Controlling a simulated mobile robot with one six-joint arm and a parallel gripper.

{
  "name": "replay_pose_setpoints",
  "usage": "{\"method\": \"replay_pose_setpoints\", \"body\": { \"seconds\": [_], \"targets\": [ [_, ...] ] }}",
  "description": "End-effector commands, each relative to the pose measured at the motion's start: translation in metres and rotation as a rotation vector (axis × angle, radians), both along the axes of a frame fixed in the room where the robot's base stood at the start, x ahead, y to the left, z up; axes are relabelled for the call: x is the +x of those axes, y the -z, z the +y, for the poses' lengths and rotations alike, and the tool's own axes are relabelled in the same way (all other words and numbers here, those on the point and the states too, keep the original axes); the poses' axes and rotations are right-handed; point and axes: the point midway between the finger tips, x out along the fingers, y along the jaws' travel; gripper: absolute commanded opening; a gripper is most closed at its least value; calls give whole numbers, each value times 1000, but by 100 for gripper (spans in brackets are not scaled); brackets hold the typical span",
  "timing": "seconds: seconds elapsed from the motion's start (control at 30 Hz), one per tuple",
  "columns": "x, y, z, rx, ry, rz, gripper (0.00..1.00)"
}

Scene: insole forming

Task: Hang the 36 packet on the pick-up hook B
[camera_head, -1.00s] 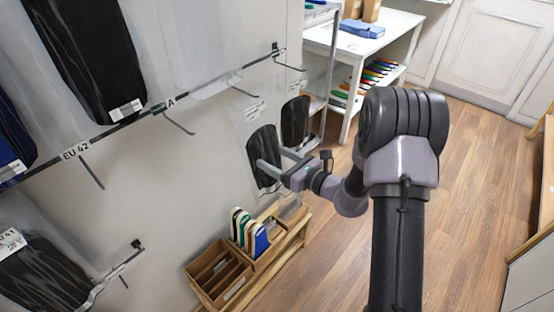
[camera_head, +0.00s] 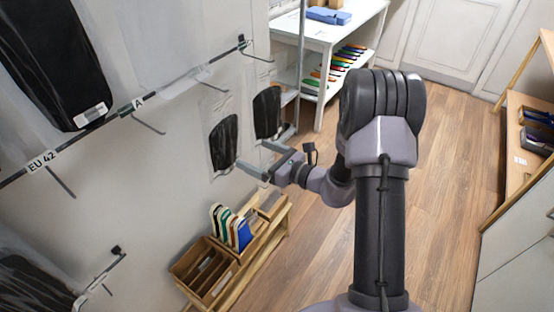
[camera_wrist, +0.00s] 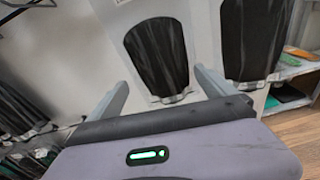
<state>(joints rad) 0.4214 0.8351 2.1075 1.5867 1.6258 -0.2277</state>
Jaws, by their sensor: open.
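Two clear packets with dark insoles hang side by side against the wall in the head view. The left packet (camera_head: 223,143) is nearer my gripper, and the right packet (camera_head: 267,112) is just beyond. I cannot read a number on either, nor see clearly what holds them up. My gripper (camera_head: 253,157) is open and empty, apart from the packets, to the lower right of the left one. In the wrist view the left packet (camera_wrist: 158,55) shows ahead between the fingers, and the other packet (camera_wrist: 250,40) is to its right.
A rail (camera_head: 190,70) with prongs crosses the wall, with larger packets (camera_head: 65,60) at left. A wooden rack (camera_head: 205,272) with coloured insoles stands below my gripper. A white shelf table (camera_head: 325,35) is behind. The floor at right is clear.

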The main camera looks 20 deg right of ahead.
Motion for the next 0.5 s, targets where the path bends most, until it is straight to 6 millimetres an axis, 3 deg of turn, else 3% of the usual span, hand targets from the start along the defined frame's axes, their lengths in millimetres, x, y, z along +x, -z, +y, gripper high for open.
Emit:
{"method": "replay_pose_setpoints", "body": {
  "seconds": [0.3, 0.5],
  "targets": [
    [-84, -16, -62, 2, 7, 1, 95],
    [-114, -18, -82, 1, 3, 0, 95]
  ]
}}
